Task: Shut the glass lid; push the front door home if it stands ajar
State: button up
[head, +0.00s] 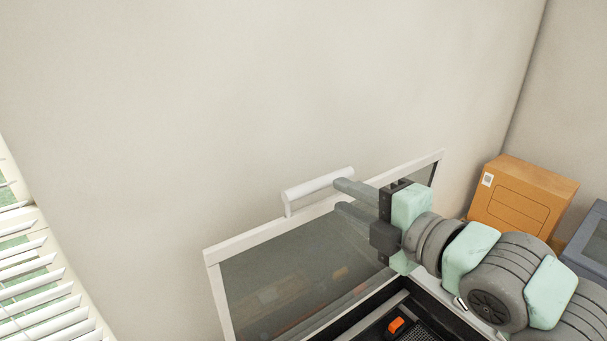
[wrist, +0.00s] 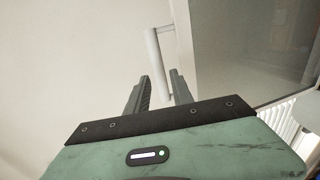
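The glass lid (head: 290,275) has a white frame and a grey see-through pane, and it stands raised over the dark machine body (head: 440,318). A white bar handle (head: 318,184) sits on its top edge. My gripper (head: 341,197) is open, its two grey fingers apart and pointing at the handle's right end. In the wrist view the handle (wrist: 157,62) shows ahead of and between the fingertips (wrist: 160,78); I cannot tell whether they touch it. The lid's pane (wrist: 240,50) is at right there. The front door is not in view.
An orange box (head: 522,198) stands behind my arm at right, with a grey-blue box (head: 590,245) beside it. A small orange part (head: 396,325) lies inside the machine. A window blind (head: 35,270) is at far left. A bare wall stands behind the lid.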

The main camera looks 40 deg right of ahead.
jog(key=w+d+f+p, duration=0.1)
jog(key=w+p, duration=0.2)
jog(key=w, duration=0.7)
jog(key=shift+f, duration=0.1)
jog(key=shift+c, duration=0.2)
grip_shut()
dwell(1.0)
